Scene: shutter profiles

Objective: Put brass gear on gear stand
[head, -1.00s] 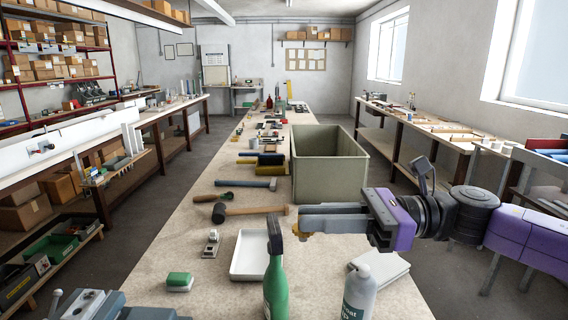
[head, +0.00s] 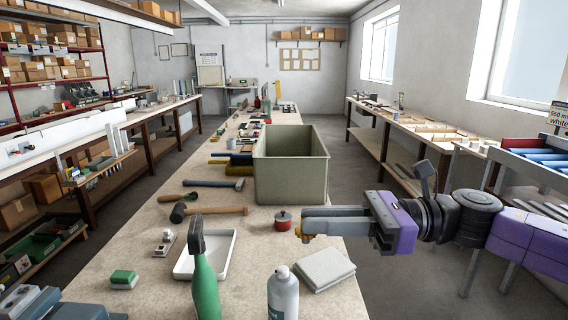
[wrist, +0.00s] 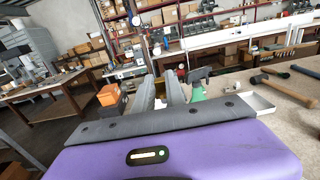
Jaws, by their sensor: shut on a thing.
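My gripper (head: 308,222) reaches in from the right above the workbench, its fingers pointing left. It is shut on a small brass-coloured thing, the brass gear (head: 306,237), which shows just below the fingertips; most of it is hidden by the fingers. I cannot make out a gear stand with certainty. A small metal fixture (head: 165,242) lies on the bench left of the white tray.
A red lidded pot (head: 283,221) stands just left of my fingertips. A large olive bin (head: 290,178) stands behind. Near are a white tray (head: 184,268), green bottle (head: 206,290), white spray can (head: 283,296) and pale stack (head: 324,270). Hammers lie to the left.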

